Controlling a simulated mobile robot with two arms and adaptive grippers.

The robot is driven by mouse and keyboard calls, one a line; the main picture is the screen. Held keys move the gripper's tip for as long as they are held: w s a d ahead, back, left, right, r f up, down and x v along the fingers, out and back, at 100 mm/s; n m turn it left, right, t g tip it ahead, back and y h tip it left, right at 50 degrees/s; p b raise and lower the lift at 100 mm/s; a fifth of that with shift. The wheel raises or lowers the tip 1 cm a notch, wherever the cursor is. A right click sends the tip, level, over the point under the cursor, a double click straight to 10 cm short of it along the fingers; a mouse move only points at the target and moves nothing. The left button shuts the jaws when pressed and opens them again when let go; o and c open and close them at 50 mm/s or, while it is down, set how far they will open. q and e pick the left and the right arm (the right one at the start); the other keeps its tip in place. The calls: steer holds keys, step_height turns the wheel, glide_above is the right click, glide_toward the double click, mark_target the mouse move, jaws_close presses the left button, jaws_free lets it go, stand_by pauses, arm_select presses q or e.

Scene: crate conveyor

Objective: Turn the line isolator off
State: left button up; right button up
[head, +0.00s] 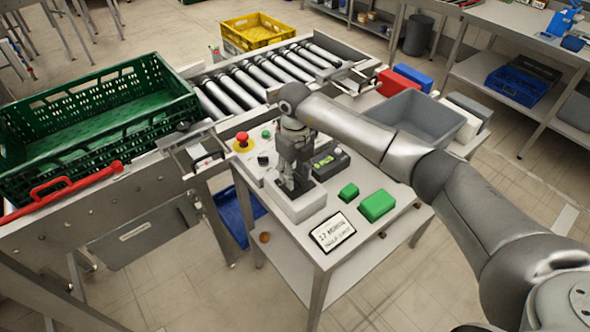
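A light grey box (307,207) with a dark top stands on the small side table. My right gripper (294,187) points down over this box, with its fingertips at or just above the dark top. The gripper covers part of the top, so a switch handle there cannot be made out. Whether its fingers are open or shut is unclear. To the left, a panel carries a red mushroom button (242,137) on yellow, a green button (266,134) and a black knob (263,160). No readable label marks the isolator. My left gripper is out of view.
Green blocks (377,206), a label plate (333,232) and a dark device with a green display (331,160) lie near the box. A grey bin (417,121) stands behind my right arm. A green crate (95,120) sits left of the rollers (262,75).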

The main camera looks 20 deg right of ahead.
jaws_close()
steer(key=shift+f+n+b, duration=0.15)
steer(key=shift+n+b, duration=0.25)
steer(key=shift+b, duration=0.4)
steer(key=n+b, duration=0.8)
steer(key=b, duration=0.1)
steer(key=shift+n, duration=0.3)
steer(key=n+b, duration=0.3)
steer(key=n, duration=0.1)
steer(key=shift+r+n+b, duration=0.2)
steer(key=shift+n+b, duration=0.85)
steer(key=shift+n, duration=1.05)
jaws_free()
